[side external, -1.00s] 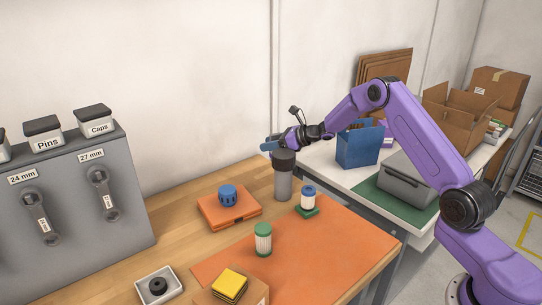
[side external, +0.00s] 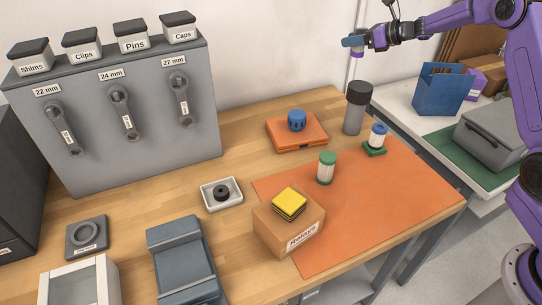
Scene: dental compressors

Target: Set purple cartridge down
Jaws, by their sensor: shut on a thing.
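My gripper (side external: 352,42) is at the upper right, raised in front of the wall and, in the picture, above the dark-lidded grey bottle. Its blue fingers are shut on a small purple piece (side external: 357,51), which looks like the purple cartridge; the fingers hide much of it. A white cartridge with green ends (side external: 326,169) stands upright on the orange mat (side external: 390,195). A white cartridge with a blue top (side external: 378,135) stands in a green base (side external: 374,150) at the mat's back edge.
The grey bottle (side external: 354,116) stands behind the mat. A blue knob-like part (side external: 297,120) sits on an orange case (side external: 296,138). A cardboard box (side external: 280,232) carries yellow pads (side external: 289,202). A white tray (side external: 211,194) holds a black ring. The mat's right half is clear.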

